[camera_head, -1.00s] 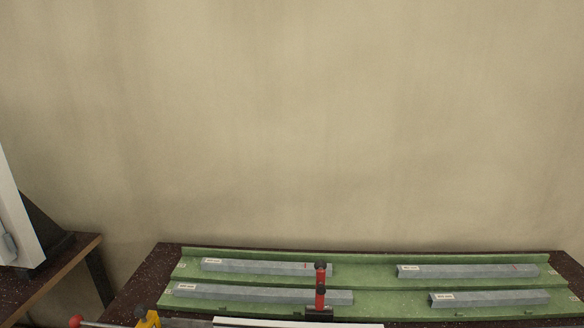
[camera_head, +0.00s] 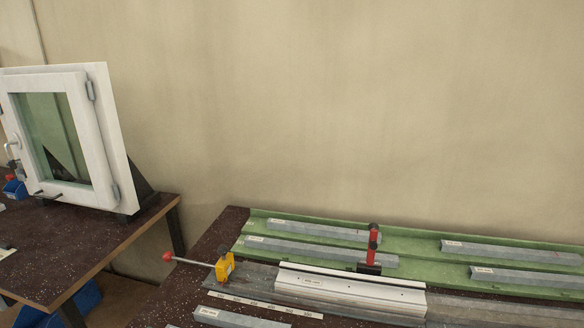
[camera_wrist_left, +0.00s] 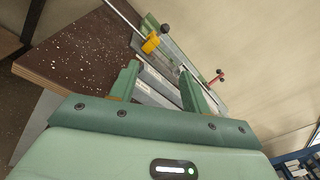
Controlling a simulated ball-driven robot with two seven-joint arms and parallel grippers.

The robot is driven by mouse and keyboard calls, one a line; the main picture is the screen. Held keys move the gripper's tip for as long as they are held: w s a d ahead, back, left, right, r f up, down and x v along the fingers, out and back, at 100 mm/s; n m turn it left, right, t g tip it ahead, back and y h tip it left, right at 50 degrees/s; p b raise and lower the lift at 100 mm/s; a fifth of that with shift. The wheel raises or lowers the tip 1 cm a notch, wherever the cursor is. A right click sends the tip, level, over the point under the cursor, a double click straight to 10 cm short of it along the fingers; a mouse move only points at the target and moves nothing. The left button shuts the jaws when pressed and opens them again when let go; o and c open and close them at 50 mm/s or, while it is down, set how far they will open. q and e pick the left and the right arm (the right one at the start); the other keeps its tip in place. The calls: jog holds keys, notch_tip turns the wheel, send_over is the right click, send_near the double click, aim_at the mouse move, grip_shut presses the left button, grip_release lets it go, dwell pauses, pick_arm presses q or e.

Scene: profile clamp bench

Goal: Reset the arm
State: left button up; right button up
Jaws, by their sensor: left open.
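My left gripper (camera_wrist_left: 160,90) shows in the left wrist view, with its two green fingers spread apart and nothing between them. Beyond the fingers lie the bench with grey bars and the clamp, and the fingers appear apart from them. Neither gripper shows in the head view. In the head view, a white profile (camera_head: 350,291) lies on a grey metal rail (camera_head: 460,308). A yellow clamp block (camera_head: 224,267) with a red-knobbed rod (camera_head: 168,257) stands at its left. A red upright clamp handle (camera_head: 373,245) stands behind the profile.
A green tray (camera_head: 420,242) with several grey bars sits along the back of the dark bench (camera_head: 165,305). At the left, a white framed window (camera_head: 108,130) stands on a second table (camera_head: 100,240), with a gap between the tables.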

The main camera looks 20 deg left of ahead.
pick_arm(q)
jog(key=s+a+f+n+g+y, duration=0.2)
jog(key=f+n, duration=0.4)
jog(key=f, duration=0.1)
jog(key=s+a+f+n+g+y, duration=0.2)
jog(key=s+f+n, duration=0.1)
jog(key=f+n, duration=0.35)
jog(key=s+d+f+n+g, duration=0.25)
jog(key=s+f+n, duration=0.2)
jog(key=f, duration=0.35)
jog(key=s+d+f+n+g, duration=0.2)
jog(key=s+f+n+g, duration=0.1)
jog(key=s+f, duration=0.4)
jog(key=s+d+f+n+g+h, duration=0.1)
jog(key=s+d+f+n+g, duration=0.2)
jog(key=s+d+f, duration=0.4)
jog(key=s+d+f+n+g+h, duration=0.1)
jog(key=s+d+f+n+g, duration=0.2)
jog(key=s+d+f, duration=0.4)
jog(key=s+d+g, duration=0.1)
jog(key=s+d, duration=0.2)
jog(key=s, duration=0.2)
jog(key=shift+d+g+h, duration=0.35)
jog(key=shift+d+h, duration=0.05)
jog(key=shift+f, duration=0.1)
